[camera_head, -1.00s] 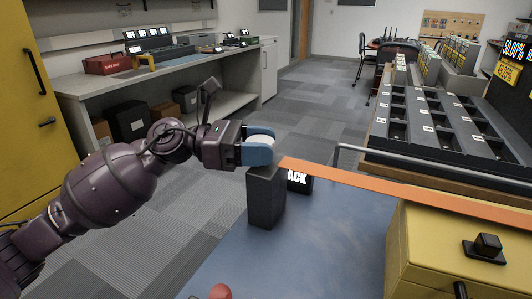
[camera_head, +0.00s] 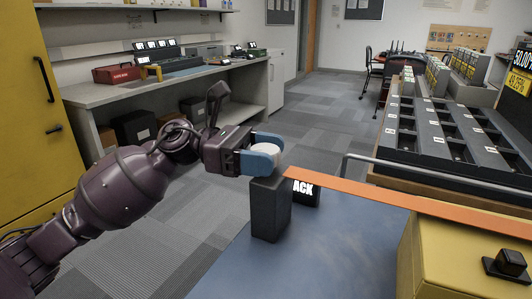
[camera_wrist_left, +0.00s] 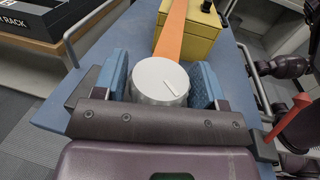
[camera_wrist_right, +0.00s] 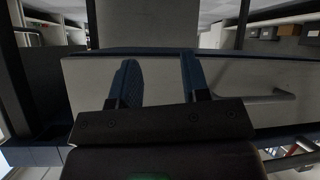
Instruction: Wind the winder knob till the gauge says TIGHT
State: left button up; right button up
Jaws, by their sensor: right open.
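The winder knob (camera_wrist_left: 160,80) is a round silver-grey knob with a white mark on its top. It sits on top of a dark upright post (camera_head: 270,208). My left gripper (camera_head: 263,156) has its blue fingers on opposite sides of the knob, apparently shut on it; the knob also shows pale in the head view (camera_head: 264,149). The black gauge (camera_head: 304,191) behind the post shows the white letters "ACK"; the rest is hidden by the post. My right gripper (camera_wrist_right: 160,85) shows only in its own wrist view, open and empty.
An orange strap (camera_head: 400,195) runs from the post across to a yellow box (camera_head: 450,255) with a black knob (camera_head: 510,263) on it. A grey rail (camera_head: 430,174) and a rack of dark compartments (camera_head: 450,135) lie behind. The blue bench top (camera_head: 330,255) is clear in front.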

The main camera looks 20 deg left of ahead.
pick_arm(q)
jog(key=shift+o, duration=1.1)
jog(key=shift+a, duration=0.1)
jog(key=s+a+p, duration=0.1)
jog(key=a, duration=0.9)
jog(key=shift+s+a, duration=0.25)
jog(key=shift+s, duration=0.1)
